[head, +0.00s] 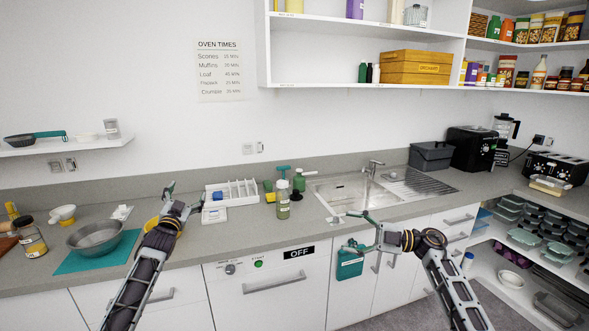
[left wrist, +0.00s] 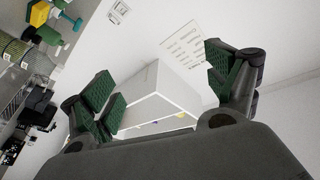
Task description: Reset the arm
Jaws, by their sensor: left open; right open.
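My left gripper (head: 184,200) is open and empty, raised in front of the counter, left of the white dish rack (head: 243,190). In the left wrist view its green-padded fingers (left wrist: 160,78) stand wide apart, with only wall and shelf behind them. My right gripper (head: 346,231) is open and empty, in front of the counter's front edge below the sink (head: 350,190). Part of the yellow bowl (head: 152,225) is hidden behind my left arm.
The dishwasher (head: 265,290) is shut. Shelves (head: 365,87) hang above.

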